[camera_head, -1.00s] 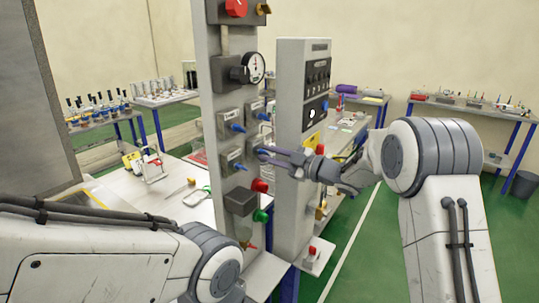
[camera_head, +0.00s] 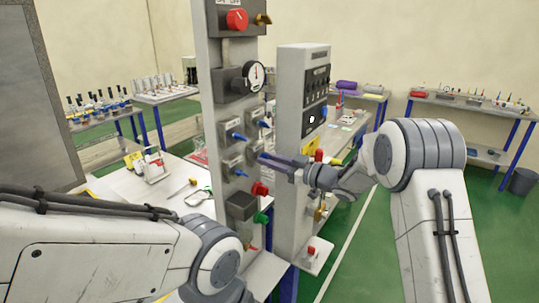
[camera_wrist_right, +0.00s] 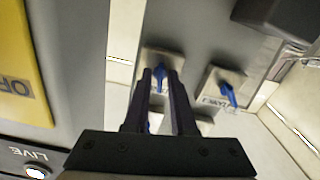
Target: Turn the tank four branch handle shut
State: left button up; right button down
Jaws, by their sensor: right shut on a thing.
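My right gripper (camera_head: 262,156) reaches in from the right to the lower right valve of the grey post. In the right wrist view its two dark fingers (camera_wrist_right: 163,76) are shut on a blue handle (camera_wrist_right: 160,72), taken to be the tank four branch handle, on a pale plate. The fingers hide part of the handle, and its exact angle is hard to tell. The lower left blue handle (camera_head: 240,172) is free; it also shows in the right wrist view (camera_wrist_right: 229,95). My left arm lies at the lower left, its gripper out of view.
Two more blue handles, upper left (camera_head: 238,137) and upper right (camera_head: 265,124), sit close above. A pressure gauge (camera_head: 254,75) and red knob (camera_head: 237,19) are higher up. A red fitting (camera_head: 260,189) and dark box (camera_head: 241,205) sit below. A second grey post (camera_head: 290,110) stands close right.

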jog(key=m+p, duration=0.6)
jog(key=m, duration=0.4)
jog(key=shift+m, duration=0.3)
jog(key=shift+m+p, duration=0.3)
jog(key=shift+p, duration=0.05)
jog(key=c, duration=1)
grip_release()
